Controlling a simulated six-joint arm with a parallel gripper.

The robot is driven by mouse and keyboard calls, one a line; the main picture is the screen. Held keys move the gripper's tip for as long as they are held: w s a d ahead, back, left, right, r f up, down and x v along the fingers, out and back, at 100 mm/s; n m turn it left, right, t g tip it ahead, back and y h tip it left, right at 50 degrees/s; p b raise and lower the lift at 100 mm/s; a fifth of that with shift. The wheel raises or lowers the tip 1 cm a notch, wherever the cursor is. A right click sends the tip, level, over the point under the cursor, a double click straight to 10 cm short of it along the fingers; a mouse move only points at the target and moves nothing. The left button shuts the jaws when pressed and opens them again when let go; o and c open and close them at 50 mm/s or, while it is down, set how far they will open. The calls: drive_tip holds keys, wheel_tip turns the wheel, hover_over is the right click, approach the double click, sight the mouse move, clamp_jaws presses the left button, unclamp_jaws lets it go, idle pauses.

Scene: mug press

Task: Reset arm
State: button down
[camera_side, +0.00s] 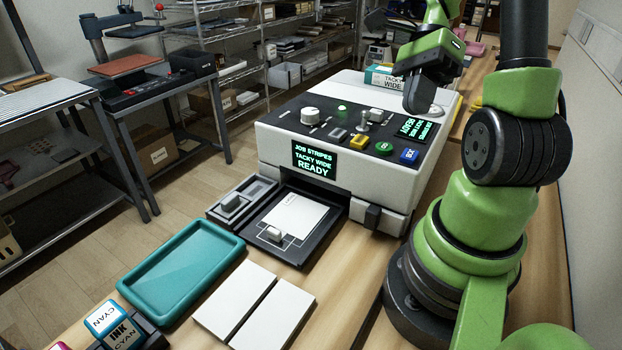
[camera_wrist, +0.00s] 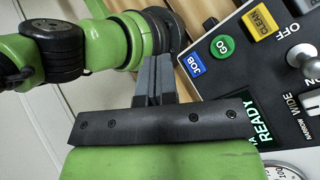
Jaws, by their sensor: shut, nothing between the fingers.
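My gripper (camera_side: 418,97) is shut and empty. It hangs above the right rear part of the white press machine (camera_side: 375,187), close to its control panel. In the wrist view my gripper (camera_wrist: 152,72) shows its fingers together, with the green GO button (camera_wrist: 222,47) and the blue JOB button (camera_wrist: 195,66) just to the right. The front display (camera_side: 314,160) reads JOB STRIPES, TACKY WIDE, READY. A small green light glows on top of the press. A white sheet (camera_side: 298,218) lies on the dark platen (camera_side: 263,236) drawn out at the press front.
A teal tray (camera_side: 187,268) and two white flat pieces (camera_side: 236,297) lie on the bench in front. A TACKY WIDE box (camera_side: 381,78) sits behind the panel. My arm's base stands right of the press.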

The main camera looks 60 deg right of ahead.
drive_tip(key=w+a+r+n+t+h, duration=0.1)
drive_tip(key=a+r+n+t+h, duration=0.2)
drive_tip(key=a+n, duration=0.4)
drive_tip(key=w+a+r+n+t+h, duration=0.1)
drive_tip(key=a+r+n+t+h, duration=0.3)
drive_tip(key=a+n, duration=0.4)
drive_tip(key=r+n+t, duration=0.1)
drive_tip(key=n, duration=0.5)
drive_tip(key=shift+a+r+n, duration=0.15)
drive_tip(key=shift+a+n, duration=0.05)
drive_tip(key=shift+n, duration=0.1)
idle(1.9)
drive_tip(key=m+g+y, duration=0.7)
drive_tip(key=m+g, duration=0.1)
drive_tip(key=m, duration=1.4)
hover_over(407, 152)
wheel_tip(407, 152, down, 5)
drive_tip(key=shift+r, duration=0.2)
drive_tip(key=shift+f, duration=4.4)
